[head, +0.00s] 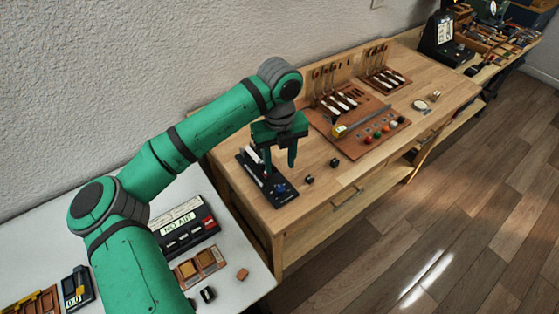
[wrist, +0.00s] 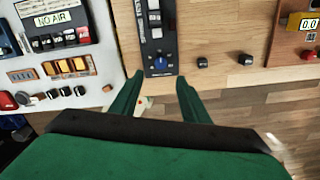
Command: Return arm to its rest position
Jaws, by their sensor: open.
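My green arm reaches from the lower left over the white table to the wooden workbench in the head view. My gripper (head: 279,160) points down above the near left corner of the workbench, with its two fingers apart and nothing between them. In the wrist view my gripper (wrist: 158,92) is also open and empty. A black device with a blue knob (head: 278,188) lies just below it on the bench. The same black device (wrist: 157,45) shows just ahead of the fingertips in the wrist view. I cannot tell the exact height between them.
Two small black blocks (head: 322,170) lie right of the device. A brown board (head: 335,138) with tools and coloured knobs stands farther back. A device reading "NO AIR" (head: 185,226) and a wooden tray (head: 200,264) are on the white table (head: 245,290). The floor (head: 450,240) at right is clear.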

